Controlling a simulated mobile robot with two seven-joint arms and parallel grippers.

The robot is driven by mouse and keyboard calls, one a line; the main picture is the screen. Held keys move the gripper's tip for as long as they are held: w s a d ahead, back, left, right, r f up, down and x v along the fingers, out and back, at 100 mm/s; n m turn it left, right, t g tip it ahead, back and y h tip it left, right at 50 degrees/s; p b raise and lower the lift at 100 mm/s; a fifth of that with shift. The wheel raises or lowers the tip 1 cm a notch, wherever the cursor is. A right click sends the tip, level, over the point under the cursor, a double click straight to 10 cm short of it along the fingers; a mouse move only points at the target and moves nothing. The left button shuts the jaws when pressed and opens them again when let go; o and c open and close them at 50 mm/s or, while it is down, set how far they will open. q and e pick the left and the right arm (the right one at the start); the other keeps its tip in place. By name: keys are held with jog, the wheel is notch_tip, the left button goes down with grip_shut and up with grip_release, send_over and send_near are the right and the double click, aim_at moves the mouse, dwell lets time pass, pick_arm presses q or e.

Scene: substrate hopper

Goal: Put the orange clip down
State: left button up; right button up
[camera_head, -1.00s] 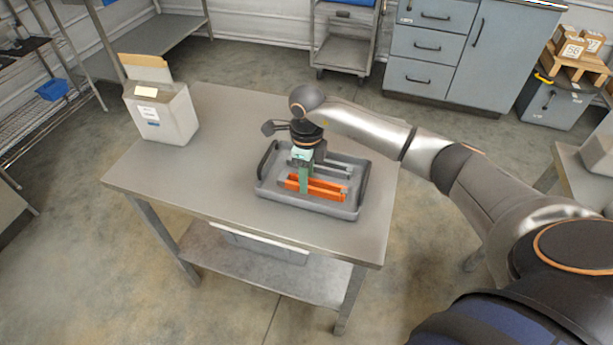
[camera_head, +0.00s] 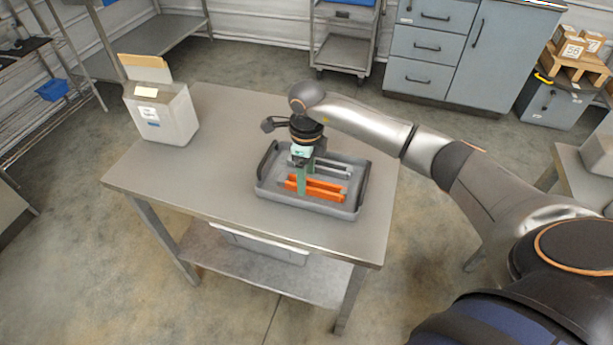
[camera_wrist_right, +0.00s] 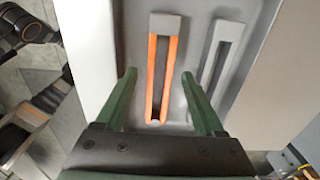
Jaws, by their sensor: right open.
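The orange clip (camera_head: 318,187) lies in the grey tray (camera_head: 354,206) on the steel table. In the right wrist view the clip (camera_wrist_right: 152,82) is a long narrow orange U with a grey end block, resting on the tray floor. A grey clip (camera_head: 330,168) lies beside the orange one, towards the back of the tray. My left gripper is out of view.
A white-grey box with an open flap (camera_head: 163,112) stands at the table's back left. The bare tabletop (camera_head: 205,180) is free left of the tray. The tray's raised walls and end handles surround the clips. Blue-grey cabinets (camera_head: 430,60) stand behind.

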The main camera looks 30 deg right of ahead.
notch_tip(320, 180, up, 11)
dwell(0.3)
jog(key=shift+d+r, duration=0.1)
jog(key=shift+d, duration=0.05)
